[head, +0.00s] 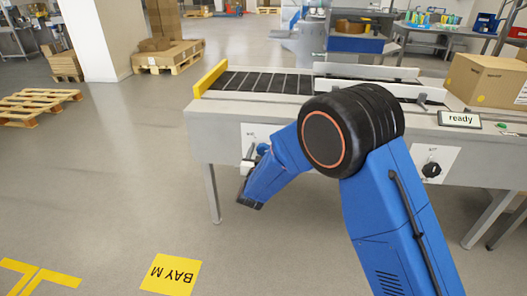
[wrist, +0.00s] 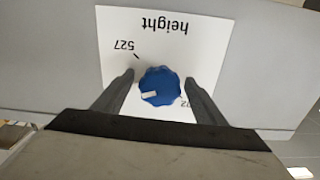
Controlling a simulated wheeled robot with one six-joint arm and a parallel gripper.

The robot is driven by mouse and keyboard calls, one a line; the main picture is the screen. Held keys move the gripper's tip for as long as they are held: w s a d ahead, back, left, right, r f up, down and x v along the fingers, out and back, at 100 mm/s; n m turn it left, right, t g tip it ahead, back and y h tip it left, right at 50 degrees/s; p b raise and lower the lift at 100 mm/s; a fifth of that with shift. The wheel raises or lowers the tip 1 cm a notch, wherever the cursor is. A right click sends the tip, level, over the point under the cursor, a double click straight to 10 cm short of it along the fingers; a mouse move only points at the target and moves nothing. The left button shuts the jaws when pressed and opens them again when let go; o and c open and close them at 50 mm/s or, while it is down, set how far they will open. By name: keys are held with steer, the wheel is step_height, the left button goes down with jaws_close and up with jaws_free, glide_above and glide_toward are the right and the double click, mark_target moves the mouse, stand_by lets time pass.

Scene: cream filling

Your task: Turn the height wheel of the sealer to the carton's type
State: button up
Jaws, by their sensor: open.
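The height wheel is a blue lobed knob (wrist: 160,86) on a white plate (wrist: 205,40) marked "height", upside down in the wrist view. A pale pointer mark on the knob points left. A tick beside "527" (wrist: 124,45) lies up and left of the knob. A second number at lower right is partly hidden by a finger. My gripper (wrist: 160,79) is open, one finger on each side of the knob, with small gaps visible. In the head view the blue knob (head: 262,149) shows beside my gripper on the sealer front (head: 225,140). A brown carton (head: 488,80) stands on the sealer at right.
A small display (head: 460,119) reads "ready". A black knob (head: 432,169) on another white plate sits farther right. A yellow bar (head: 210,78) ends the conveyor at left. Pallets (head: 38,105) lie at left; the floor in front is clear.

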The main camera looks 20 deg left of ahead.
steer(key=c, duration=1)
steer(key=shift+c, duration=0.2)
steer(key=shift+m, duration=0.3)
steer(key=m, duration=1.1)
steer(key=o, duration=1)
